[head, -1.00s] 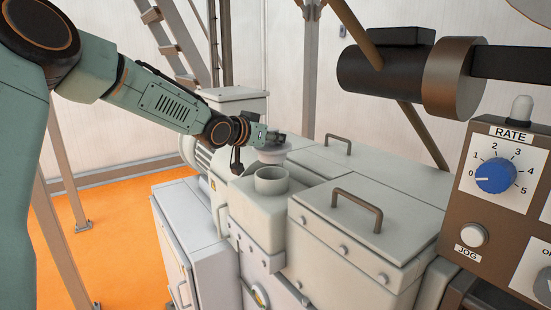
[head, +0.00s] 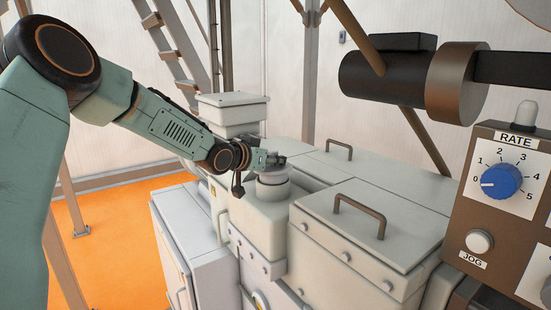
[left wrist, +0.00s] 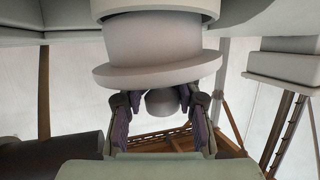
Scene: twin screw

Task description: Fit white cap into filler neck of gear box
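The white cap (head: 273,178) is at the filler neck (head: 271,191) of the gear box (head: 265,219) in the head view. My left gripper (head: 272,161) is above the cap. In the left wrist view, the cap's wide flange (left wrist: 156,72) and its narrower plug (left wrist: 152,40) show below the neck's rim (left wrist: 204,14). The plug's end meets the rim in the picture, and the flange is apart from it. My left gripper (left wrist: 160,106) is shut on the cap's small knob (left wrist: 163,102). The neck's opening is hidden. My right gripper is not in view.
Box lids with handles (head: 360,216) stand right of the neck. A control panel with a blue RATE knob (head: 501,182) is at the right. A dark cylinder (head: 385,80) hangs above the lids. A white box (head: 233,108) stands behind my left arm.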

